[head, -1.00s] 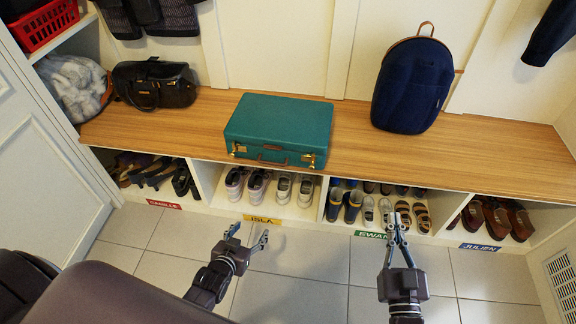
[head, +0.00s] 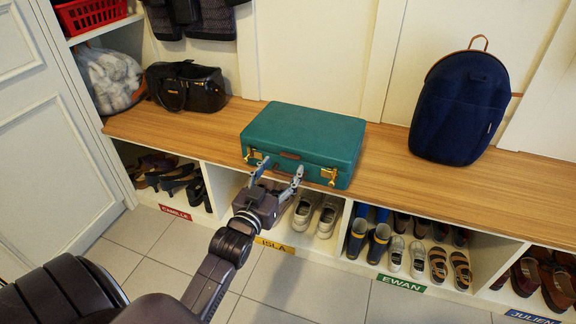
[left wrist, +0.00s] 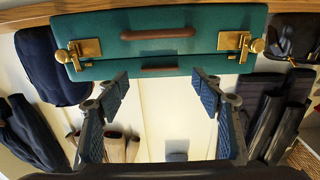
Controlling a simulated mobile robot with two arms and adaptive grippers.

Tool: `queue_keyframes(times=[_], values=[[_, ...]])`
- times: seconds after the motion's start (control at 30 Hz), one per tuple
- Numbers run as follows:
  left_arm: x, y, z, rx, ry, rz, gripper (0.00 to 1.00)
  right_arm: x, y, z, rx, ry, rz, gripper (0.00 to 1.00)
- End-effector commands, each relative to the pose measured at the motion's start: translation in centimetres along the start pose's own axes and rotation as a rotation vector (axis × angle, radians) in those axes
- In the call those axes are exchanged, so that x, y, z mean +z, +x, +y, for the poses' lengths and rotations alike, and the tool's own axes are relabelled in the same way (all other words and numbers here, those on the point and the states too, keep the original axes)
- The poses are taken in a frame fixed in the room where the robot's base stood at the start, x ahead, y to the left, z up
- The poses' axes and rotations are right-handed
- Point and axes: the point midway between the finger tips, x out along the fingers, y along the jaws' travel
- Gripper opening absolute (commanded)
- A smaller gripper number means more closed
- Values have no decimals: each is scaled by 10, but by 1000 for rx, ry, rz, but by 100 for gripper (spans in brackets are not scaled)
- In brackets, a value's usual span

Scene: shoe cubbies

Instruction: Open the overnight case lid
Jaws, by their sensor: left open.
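The teal overnight case (head: 308,131) lies flat on the wooden bench with its lid down. Its front has a brown handle and two brass latches; in the left wrist view the case (left wrist: 200,20) fills the top, with one latch (left wrist: 86,49) at left and the other (left wrist: 240,42) at right. I cannot tell whether the latches are undone. My left gripper (head: 278,174) is open and empty just in front of the case front, fingers pointing at it. In the left wrist view the open fingers (left wrist: 161,92) show below the case, apart from it. My right gripper is out of view.
A navy backpack (head: 459,108) stands right of the case on the wooden bench (head: 395,172). A black handbag (head: 187,87) sits to the left. Cubbies with shoes and name labels lie below the bench edge. Bench top around the case is clear.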

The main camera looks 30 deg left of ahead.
Motion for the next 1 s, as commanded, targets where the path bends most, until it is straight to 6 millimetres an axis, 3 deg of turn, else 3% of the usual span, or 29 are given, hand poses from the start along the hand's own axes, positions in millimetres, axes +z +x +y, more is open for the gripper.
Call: queue_keyframes(times=[0.23,0.6,1.0], values=[[1,31,0,1,0,1,61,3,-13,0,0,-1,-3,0],[1,37,0,1,0,-1,61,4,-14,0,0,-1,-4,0],[1,37,0,1,0,-1,18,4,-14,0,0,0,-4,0]])
